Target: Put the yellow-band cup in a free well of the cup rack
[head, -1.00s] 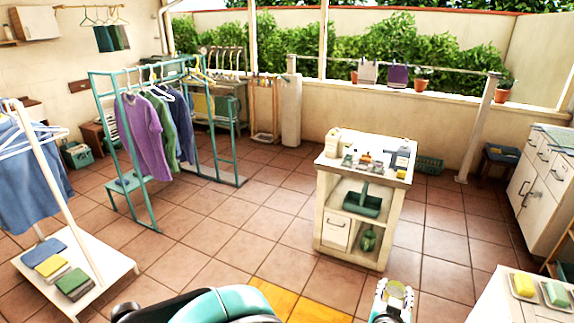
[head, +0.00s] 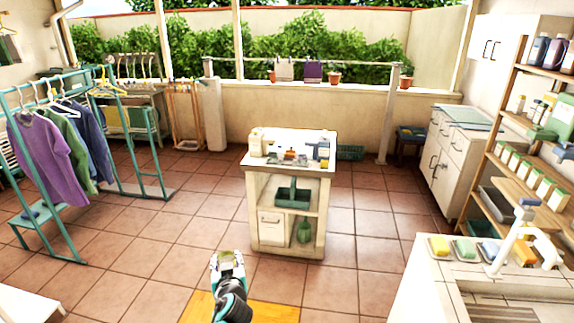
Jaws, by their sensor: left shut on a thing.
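My left gripper (head: 228,264) is low in the head view, a little left of centre, above the tiled floor. It is shut on a small pale thing with yellow on it, which looks like the yellow-band cup (head: 227,257); the fingers hide much of it. I cannot make out a cup rack with wells for certain. My right gripper is not in view.
A cream cart (head: 252,205) with small items on top stands ahead. A white washbasin counter (head: 425,285) with a tap (head: 515,235) and sponges is at the lower right, beside a wooden shelf (head: 480,205). Clothes racks (head: 60,225) stand left. Tiled floor between is open.

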